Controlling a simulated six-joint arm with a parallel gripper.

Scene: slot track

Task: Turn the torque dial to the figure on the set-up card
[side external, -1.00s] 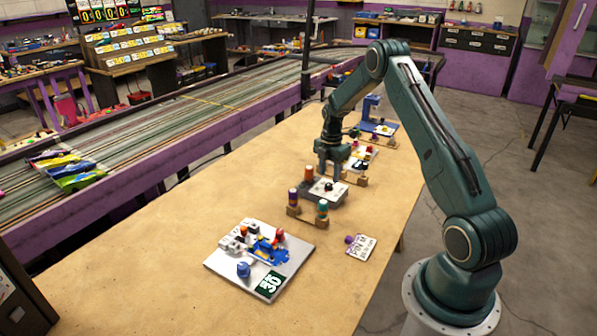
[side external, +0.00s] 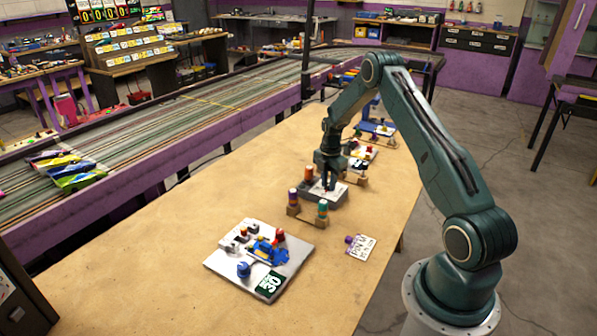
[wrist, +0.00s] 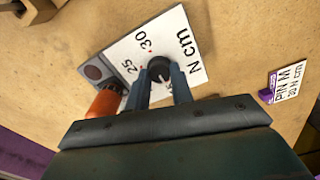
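The torque dial is a dark round knob (wrist: 159,69) on a white scale plate (wrist: 128,48) marked 25, 30 and N cm. My gripper (wrist: 161,74) is down at the knob, with one finger on each side of it. I cannot tell whether the fingers touch it. The knob's pointer is not clear to me. In the side view my gripper (side external: 328,186) is low over the grey tester (side external: 322,198) and hides the knob. The set-up card (wrist: 291,83) lies on the table to the right in the wrist view; its figure, before N cm, looks like 30 but is small.
An orange part (wrist: 105,101) stands on the tester close to the left finger. A grey board (side external: 225,262) with blue parts and a green 30 label lies nearer.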

